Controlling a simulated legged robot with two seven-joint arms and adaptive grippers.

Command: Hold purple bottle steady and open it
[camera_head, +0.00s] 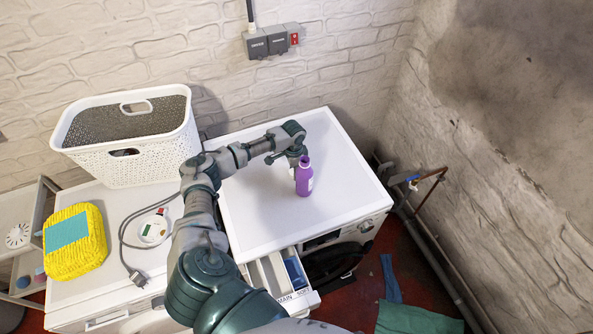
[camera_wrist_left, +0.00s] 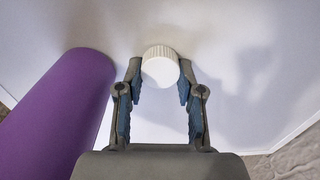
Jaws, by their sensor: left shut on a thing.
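The purple bottle (camera_head: 304,181) stands upright on top of the right white machine. Its neck shows purple, with no white cap on it. In the left wrist view, the bottle (camera_wrist_left: 55,115) fills the left side. My right gripper is in neither view.
A white laundry basket (camera_head: 135,150) stands on the left machine. A yellow packet (camera_head: 74,262), a round white item (camera_head: 154,229) and a cable with a plug (camera_head: 138,278) lie in front of it. An open detergent drawer (camera_head: 268,276) sticks out at the front. The machine top (camera_head: 345,165) is clear right of the bottle.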

